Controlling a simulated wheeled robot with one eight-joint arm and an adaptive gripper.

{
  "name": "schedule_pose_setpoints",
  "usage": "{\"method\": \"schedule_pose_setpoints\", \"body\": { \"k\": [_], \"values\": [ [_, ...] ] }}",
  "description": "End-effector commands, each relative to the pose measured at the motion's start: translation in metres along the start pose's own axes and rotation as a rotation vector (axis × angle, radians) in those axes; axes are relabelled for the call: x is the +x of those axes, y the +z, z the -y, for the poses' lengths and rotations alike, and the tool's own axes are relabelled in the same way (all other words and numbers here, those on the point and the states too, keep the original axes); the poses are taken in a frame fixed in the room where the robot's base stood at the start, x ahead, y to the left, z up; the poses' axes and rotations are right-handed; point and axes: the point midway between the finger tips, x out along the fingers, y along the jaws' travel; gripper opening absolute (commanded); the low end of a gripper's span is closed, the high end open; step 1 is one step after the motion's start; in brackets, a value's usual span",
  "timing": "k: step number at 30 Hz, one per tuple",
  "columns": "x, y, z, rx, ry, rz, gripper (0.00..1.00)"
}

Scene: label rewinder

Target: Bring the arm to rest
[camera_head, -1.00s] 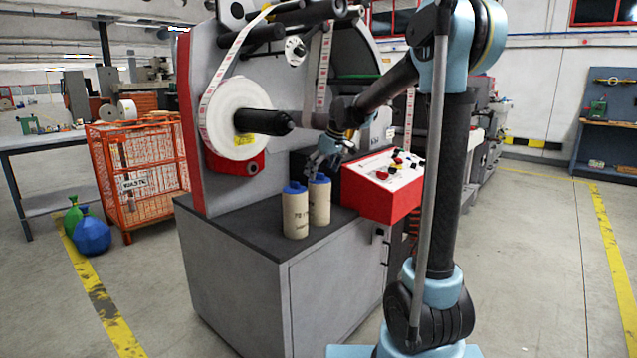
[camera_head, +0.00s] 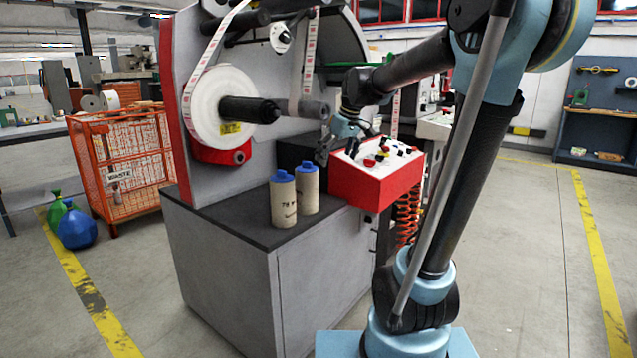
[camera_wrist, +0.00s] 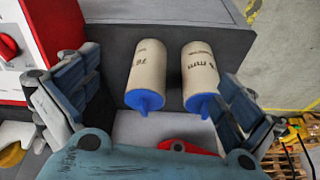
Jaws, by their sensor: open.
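My gripper (camera_head: 343,140) is open and empty, in front of the machine and beside the red control box's left edge. In the wrist view my gripper (camera_wrist: 150,105) has its two fingers spread wide, one at each side. Two beige cylinders with blue ends stand upright on the dark cabinet top: the front one (camera_head: 283,203) and the rear one (camera_head: 307,190). They also show in the wrist view, one left (camera_wrist: 148,70) and one right (camera_wrist: 199,72), between the spread fingers but apart from them.
The label rewinder's white roll (camera_head: 221,105) and black spindle (camera_head: 250,109) are left of my gripper. The red control box (camera_head: 372,185) with knobs is close to its right. The grey cabinet (camera_head: 225,277) stands below. An orange waste cage (camera_head: 125,170) is at left. Floor is clear at right.

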Motion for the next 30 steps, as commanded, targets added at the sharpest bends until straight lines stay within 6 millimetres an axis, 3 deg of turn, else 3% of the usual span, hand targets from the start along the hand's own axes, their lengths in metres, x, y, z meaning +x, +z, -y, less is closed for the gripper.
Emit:
{"method": "schedule_pose_setpoints", "body": {
  "k": [1, 8, 18, 24, 30],
  "values": [
    [0.0, 0.02, 0.003, 0.029, 0.008, 0.006, 1.0],
    [0.007, 0.102, 0.015, 0.171, 0.048, 0.04, 1.0],
    [0.035, 0.22, 0.04, 0.38, 0.113, 0.082, 1.0],
    [0.062, 0.285, 0.056, 0.502, 0.154, 0.103, 1.0],
    [0.087, 0.334, 0.068, 0.601, 0.188, 0.12, 1.0]
  ]
}}
